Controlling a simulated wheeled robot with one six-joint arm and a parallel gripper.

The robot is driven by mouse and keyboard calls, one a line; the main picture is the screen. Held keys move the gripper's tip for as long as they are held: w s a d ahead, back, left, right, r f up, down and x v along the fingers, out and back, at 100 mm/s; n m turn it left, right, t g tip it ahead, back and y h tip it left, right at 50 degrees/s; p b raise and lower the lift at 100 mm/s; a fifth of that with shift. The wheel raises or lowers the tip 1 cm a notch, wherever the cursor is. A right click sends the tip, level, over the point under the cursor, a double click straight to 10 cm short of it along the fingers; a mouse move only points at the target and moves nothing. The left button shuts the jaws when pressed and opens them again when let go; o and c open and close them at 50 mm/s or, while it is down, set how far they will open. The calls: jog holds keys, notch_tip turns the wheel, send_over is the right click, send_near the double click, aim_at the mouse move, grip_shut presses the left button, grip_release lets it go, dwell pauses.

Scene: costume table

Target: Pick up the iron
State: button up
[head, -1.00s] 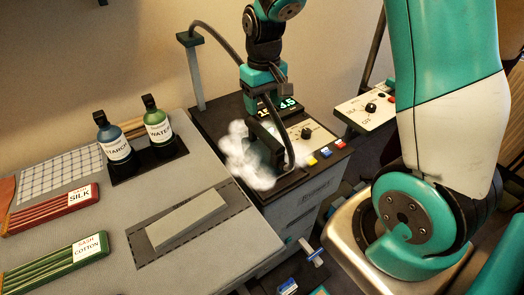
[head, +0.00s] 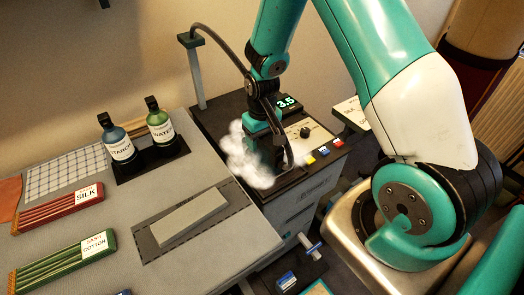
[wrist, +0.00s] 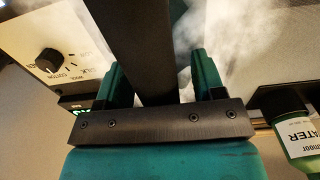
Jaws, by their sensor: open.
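The iron's dark handle (wrist: 145,40) runs up the wrist view between the two teal fingers of my gripper (wrist: 160,85). The fingers stand apart on either side of it, with a gap visible at least on the right. In the head view my gripper (head: 262,140) is down over the iron on the dark-topped steam station. The iron's body there is mostly hidden by my gripper, the hose and white steam (head: 245,158).
A black hose (head: 215,38) arcs from a post to the iron. The station's display (head: 287,101) reads 3.5. The starch bottle (head: 117,143) and water bottle (head: 160,127) stand left. A grey board (head: 190,218) lies on the ironing surface in front.

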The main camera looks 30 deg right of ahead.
grip_shut()
jog(key=shift+r, duration=0.1)
dwell(0.4)
